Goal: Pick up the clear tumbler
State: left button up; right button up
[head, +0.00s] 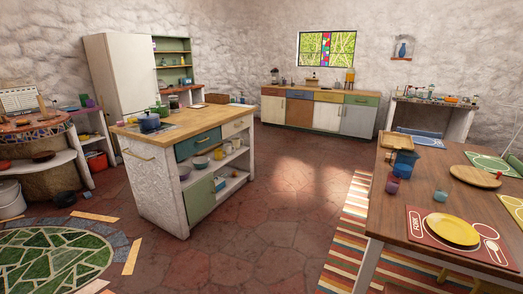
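A small see-through, bluish glass (440,194) stands upright on the wooden dining table (391,222) at the right. It looks like the clear tumbler, but it is small in the picture and I cannot be sure. Neither of my grippers shows in the head view.
Near the glass are a purplish cup (393,184), a blue container (404,164), a round wooden board (475,177) and a yellow plate (452,230) on a red mat. A kitchen island (160,187) stands left; open floor (280,205) lies between it and the table.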

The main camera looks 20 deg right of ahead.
aim_at(443, 187)
jog(key=i+z, duration=0.2)
jog(key=z, duration=0.3)
jog(key=i+j+z, duration=0.1)
jog(key=i+z, duration=0.15)
jog(key=z, duration=0.2)
jog(key=i+j+z, duration=0.15)
jog(key=z, duration=0.35)
jog(key=i+j+z, duration=0.2)
jog(key=z, duration=0.25)
jog(key=i+j+z, duration=0.1)
jog(key=j+z, duration=0.2)
jog(key=z, duration=0.2)
jog(key=i+j+z, duration=0.1)
jog(key=j+z, duration=0.2)
jog(key=z, duration=0.2)
jog(key=j+z, duration=0.3)
jog(key=z, duration=0.15)
